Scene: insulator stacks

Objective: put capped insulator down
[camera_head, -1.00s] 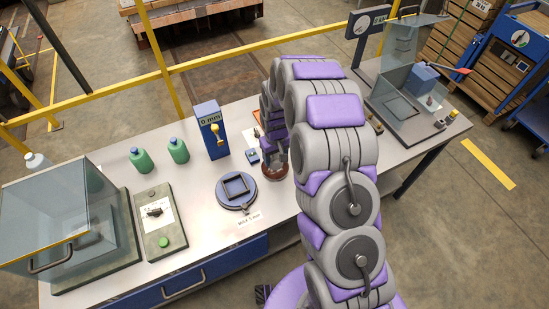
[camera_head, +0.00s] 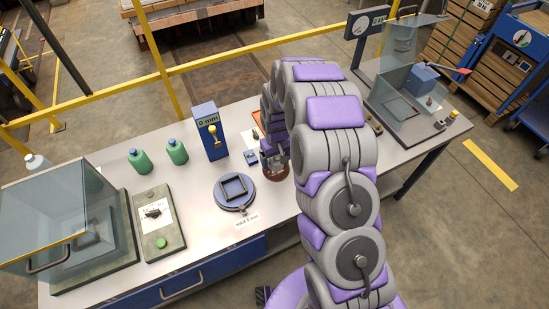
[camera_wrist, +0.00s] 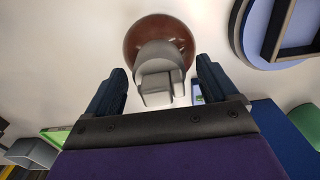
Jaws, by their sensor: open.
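The capped insulator (camera_head: 277,175), a brown disc with a grey metal cap, stands on the white bench top in the head view, just right of the round blue fixture. It also shows in the wrist view (camera_wrist: 160,40), with its grey cap (camera_wrist: 157,85) toward me. My gripper (camera_wrist: 160,68) is open, with one dark blue finger on each side of the cap and visible gaps between. In the head view my gripper (camera_head: 273,153) is right over the insulator, and my arm hides part of this area.
The round blue fixture (camera_head: 222,199) with a square frame is to the left, by a "MAX 5 mm" label (camera_head: 246,221). A blue "0 mm" gauge (camera_head: 209,141) and green bottles (camera_head: 177,151) stand behind. A glass box (camera_head: 40,215) and a control panel (camera_head: 157,235) are farther left.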

